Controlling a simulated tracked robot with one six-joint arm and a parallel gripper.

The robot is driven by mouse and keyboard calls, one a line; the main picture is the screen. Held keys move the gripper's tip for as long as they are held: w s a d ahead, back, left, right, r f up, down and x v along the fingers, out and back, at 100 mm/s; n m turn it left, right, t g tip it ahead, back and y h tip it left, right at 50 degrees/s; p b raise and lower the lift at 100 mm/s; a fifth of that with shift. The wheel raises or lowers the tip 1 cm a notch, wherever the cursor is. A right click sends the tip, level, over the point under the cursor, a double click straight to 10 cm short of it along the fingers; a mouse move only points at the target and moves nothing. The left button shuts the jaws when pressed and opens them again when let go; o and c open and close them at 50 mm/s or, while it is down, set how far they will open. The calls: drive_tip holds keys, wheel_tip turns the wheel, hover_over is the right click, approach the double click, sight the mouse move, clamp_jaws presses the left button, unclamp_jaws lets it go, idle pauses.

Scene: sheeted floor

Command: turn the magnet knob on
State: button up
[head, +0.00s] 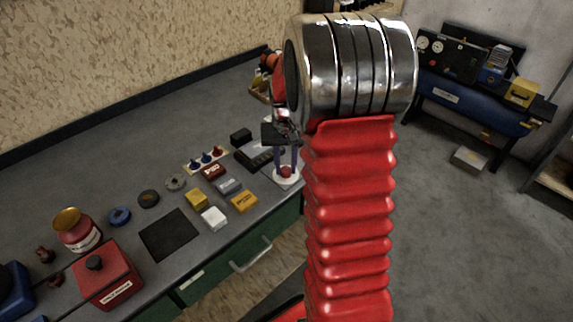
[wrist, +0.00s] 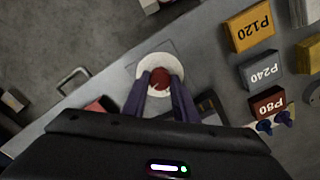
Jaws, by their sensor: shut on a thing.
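The magnet knob (head: 286,171) is small and red, on a round white base (head: 287,183) near the front edge of the bench. In the wrist view the red knob (wrist: 158,77) shows from above, in the middle of the white base (wrist: 147,71). My gripper (head: 286,167) points down with its two blue-purple fingers on either side of the knob. In the wrist view my gripper (wrist: 160,84) is shut on the knob, which partly hides between the fingertips. I cannot tell which way the knob is turned.
An orange-yellow P120 block (wrist: 250,28), a grey P240 block (wrist: 260,70) and a red P80 block (wrist: 268,102) lie beside the base. A dark square mat (head: 168,235) and a red box (head: 107,275) are farther left. The bench's front edge is close.

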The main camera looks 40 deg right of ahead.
sight(285, 169)
drive_tip(key=shift+w+r+m, duration=0.1)
drive_tip(key=shift+w+m, duration=0.05)
drive_tip(key=shift+m, duration=1.05)
drive_tip(key=o, duration=1.1)
drive_tip(key=shift+c, duration=0.2)
wheel_tip(285, 169, up, 14)
drive_tip(key=shift+f, duration=0.2)
